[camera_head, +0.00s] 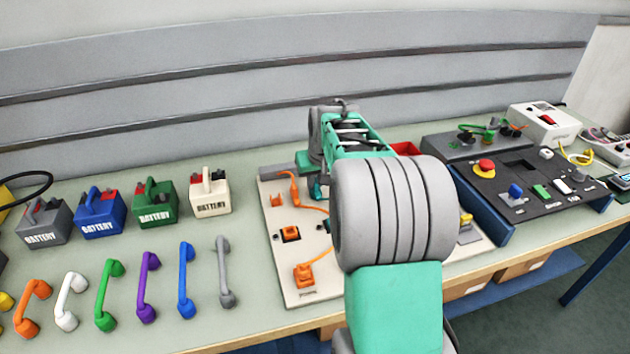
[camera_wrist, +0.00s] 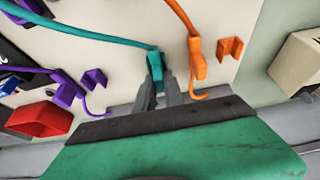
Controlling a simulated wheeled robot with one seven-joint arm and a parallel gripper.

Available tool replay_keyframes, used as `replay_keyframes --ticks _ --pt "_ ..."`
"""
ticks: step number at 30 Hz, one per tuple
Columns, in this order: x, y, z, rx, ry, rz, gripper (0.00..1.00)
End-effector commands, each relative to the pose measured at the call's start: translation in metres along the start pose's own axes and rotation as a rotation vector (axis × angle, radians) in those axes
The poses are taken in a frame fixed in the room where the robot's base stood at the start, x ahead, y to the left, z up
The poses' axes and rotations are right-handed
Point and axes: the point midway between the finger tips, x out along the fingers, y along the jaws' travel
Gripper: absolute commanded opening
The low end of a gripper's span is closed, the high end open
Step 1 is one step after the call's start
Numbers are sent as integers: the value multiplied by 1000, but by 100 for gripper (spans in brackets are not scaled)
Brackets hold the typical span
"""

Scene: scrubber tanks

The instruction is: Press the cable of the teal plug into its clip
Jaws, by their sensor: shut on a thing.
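In the wrist view, my gripper (camera_wrist: 156,82) is shut on a teal block (camera_wrist: 155,62) at the end of the teal cable (camera_wrist: 80,36). The cable runs from the block to the upper left over the pale board (camera_wrist: 125,18). I cannot make out a separate teal clip; the fingers and block may cover it. I cannot tell whether the cable sits in a clip. In the head view my arm hides the gripper and most of the teal parts; a small teal piece (camera_head: 318,188) shows at the arm's left edge.
Just right of my fingers are an orange cable block (camera_wrist: 198,62) and an empty orange clip (camera_wrist: 230,48). To the left are a purple block (camera_wrist: 65,92), a purple clip (camera_wrist: 95,79) and a red bin (camera_wrist: 40,119). Batteries (camera_head: 154,203) stand left of the board.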

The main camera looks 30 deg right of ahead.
Motion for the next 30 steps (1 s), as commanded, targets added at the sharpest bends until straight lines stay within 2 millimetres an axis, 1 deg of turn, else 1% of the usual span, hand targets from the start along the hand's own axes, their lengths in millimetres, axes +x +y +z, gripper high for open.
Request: replay_keyframes --ticks 1,9,30 --pt "15 -1 16 3 -39 -6 0" --pt "23 -1 19 3 -39 -6 0" --pt "20 -1 18 3 -39 -5 0"
